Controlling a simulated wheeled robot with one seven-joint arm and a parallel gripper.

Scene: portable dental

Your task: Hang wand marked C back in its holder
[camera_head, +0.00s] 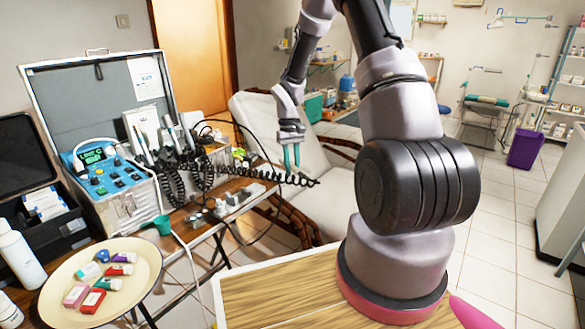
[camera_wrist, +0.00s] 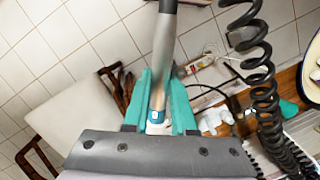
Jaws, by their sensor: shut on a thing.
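My gripper (camera_head: 291,156) hangs with teal fingers pointing down, above the coiled cord and to the right of the dental unit. In the wrist view my gripper (camera_wrist: 166,105) is shut on a grey wand (camera_wrist: 164,45) with a blue ring near one end. No letter is readable on it. The wand is hard to make out in the head view. The dental unit (camera_head: 128,202) stands on the table at left, with several upright wands (camera_head: 142,145) in holders at its back right. Their letters are too small to read; I cannot tell which holder is C's.
Black coiled cords (camera_head: 205,168) stretch from the unit toward my gripper; one coil (camera_wrist: 262,80) passes close by in the wrist view. An open case lid (camera_head: 100,98) rises behind the unit. A cream plate (camera_head: 60,270) with small items sits front left. A reclining chair (camera_head: 325,190) stands at right.

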